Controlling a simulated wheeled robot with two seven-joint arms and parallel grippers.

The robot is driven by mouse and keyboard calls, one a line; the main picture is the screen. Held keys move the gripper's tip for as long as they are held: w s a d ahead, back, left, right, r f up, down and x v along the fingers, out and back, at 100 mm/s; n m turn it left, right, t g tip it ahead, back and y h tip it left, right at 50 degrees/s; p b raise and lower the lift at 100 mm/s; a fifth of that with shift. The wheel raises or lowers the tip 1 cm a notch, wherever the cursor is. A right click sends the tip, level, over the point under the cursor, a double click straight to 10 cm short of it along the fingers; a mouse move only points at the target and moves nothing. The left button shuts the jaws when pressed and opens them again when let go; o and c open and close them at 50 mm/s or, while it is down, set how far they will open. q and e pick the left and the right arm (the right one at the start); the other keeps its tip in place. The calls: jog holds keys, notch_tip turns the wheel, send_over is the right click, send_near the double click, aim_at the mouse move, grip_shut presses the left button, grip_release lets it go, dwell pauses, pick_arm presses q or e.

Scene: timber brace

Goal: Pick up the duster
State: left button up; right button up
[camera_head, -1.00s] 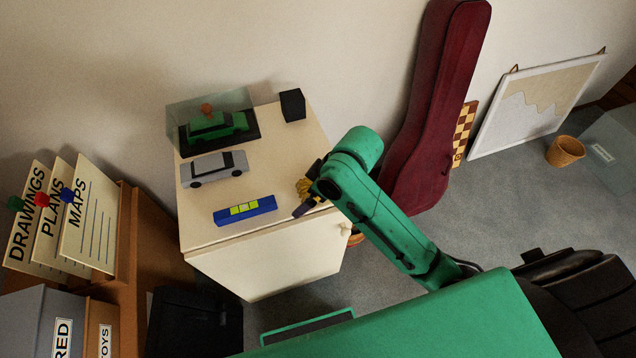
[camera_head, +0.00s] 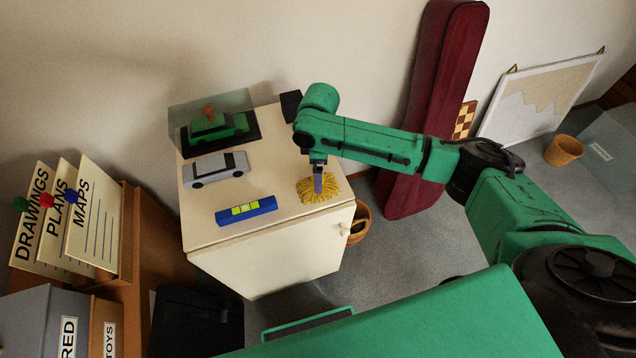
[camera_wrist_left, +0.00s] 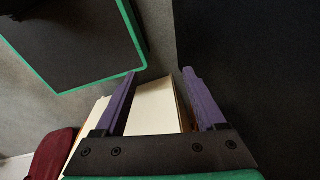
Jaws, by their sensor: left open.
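The duster (camera_head: 321,190), a yellow fluffy mop-like head, lies on the cream cabinet top (camera_head: 265,160) near its front right corner. My right gripper (camera_head: 318,188), on the arm coming in from the right, points down at the duster, its purple finger over the yellow strands. Only one finger shows clearly, so its opening and any grip are unclear. No handle of the duster can be made out. My left gripper (camera_wrist_left: 160,75) is open and empty in the left wrist view, and is outside the head view. The cabinet (camera_wrist_left: 155,110) shows between and beyond its purple fingers.
A blue spirit level (camera_head: 246,210), a grey car model (camera_head: 215,169), a glass-covered green car (camera_head: 218,127) and a black box (camera_head: 291,104) share the cabinet top. A maroon instrument case (camera_head: 432,120) leans behind my right arm. A basket (camera_head: 359,222) stands beside the cabinet.

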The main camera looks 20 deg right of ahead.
notch_tip(320, 180, down, 6)
jog(key=shift+r+p, duration=0.25)
jog(key=shift+p, duration=0.35)
jog(key=c, duration=1.2)
notch_tip(320, 180, up, 20)
jog(key=shift+r+b, duration=0.1)
jog(key=shift+b, duration=0.95)
jog(key=shift+c, duration=0.2)
